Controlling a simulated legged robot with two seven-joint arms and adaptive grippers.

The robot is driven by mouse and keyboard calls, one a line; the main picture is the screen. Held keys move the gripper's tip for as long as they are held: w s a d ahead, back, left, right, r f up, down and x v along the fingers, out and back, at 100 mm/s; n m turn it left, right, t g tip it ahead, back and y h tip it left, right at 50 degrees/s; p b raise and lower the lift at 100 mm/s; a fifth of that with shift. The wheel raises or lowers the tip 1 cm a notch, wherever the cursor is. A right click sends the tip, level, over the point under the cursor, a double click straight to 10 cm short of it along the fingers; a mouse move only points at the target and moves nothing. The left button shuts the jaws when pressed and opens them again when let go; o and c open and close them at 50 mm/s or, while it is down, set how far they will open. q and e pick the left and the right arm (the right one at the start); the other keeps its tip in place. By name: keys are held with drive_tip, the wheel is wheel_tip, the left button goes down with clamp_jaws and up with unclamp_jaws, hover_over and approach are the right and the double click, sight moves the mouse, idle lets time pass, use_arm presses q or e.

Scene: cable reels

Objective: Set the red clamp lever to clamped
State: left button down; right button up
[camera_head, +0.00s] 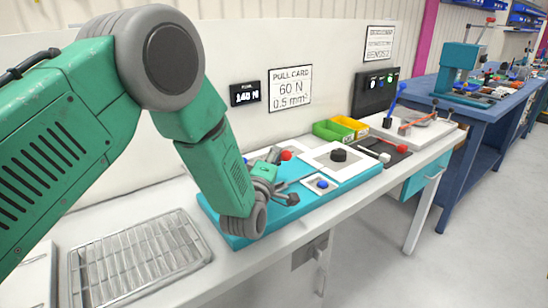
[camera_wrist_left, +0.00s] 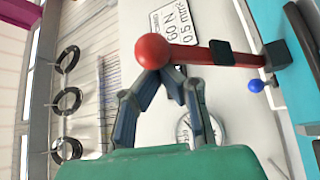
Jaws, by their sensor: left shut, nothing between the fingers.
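The red clamp lever (camera_wrist_left: 215,54) shows large in the left wrist view, a red bar with a round red knob (camera_wrist_left: 152,50) at one end and a dark pivot block (camera_wrist_left: 282,54) at the other. In the head view a red knob (camera_head: 287,155) shows just beyond my left gripper (camera_head: 279,178), on the teal fixture. In the left wrist view my left gripper (camera_wrist_left: 161,76) is shut and empty, its fingertips together at the knob. I cannot tell whether they touch it. My right gripper is not in view.
A blue knob (camera_head: 322,184) sits on the teal fixture (camera_head: 290,213), near a black knob (camera_head: 339,155). A wire rack (camera_head: 135,262) lies at left. Green and yellow bins (camera_head: 335,131) stand behind.

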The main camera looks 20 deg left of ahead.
sight(280, 161)
use_arm(q)
drive_tip(key=f, duration=0.1)
drive_tip(key=f+b, duration=0.1)
drive_tip(key=s+d+f+b, duration=0.1)
drive_tip(key=shift+s, duration=0.1)
drive_tip(key=shift+s+d+f+b, duration=0.2)
drive_tip(key=shift+d+f+b, duration=0.25)
drive_tip(key=shift+d, duration=0.05)
drive_tip(key=shift+s+d+f+b, duration=0.2)
drive_tip(key=shift+d+f+b, duration=0.2)
drive_tip(key=shift+d+f, duration=0.05)
drive_tip(key=shift+s+d+f+b, duration=0.1)
drive_tip(key=shift+d+f+b, duration=0.25)
drive_tip(key=shift+f, duration=0.2)
drive_tip(key=shift+s+a+f, duration=0.1)
drive_tip(key=shift+a+f, duration=0.05)
drive_tip(key=shift+f, duration=0.2)
drive_tip(key=shift+a+f+b, duration=0.2)
drive_tip(key=shift+f+b, duration=0.05)
drive_tip(key=shift+b, duration=0.15)
drive_tip(key=shift+d, duration=0.4)
drive_tip(key=shift+s, duration=0.15)
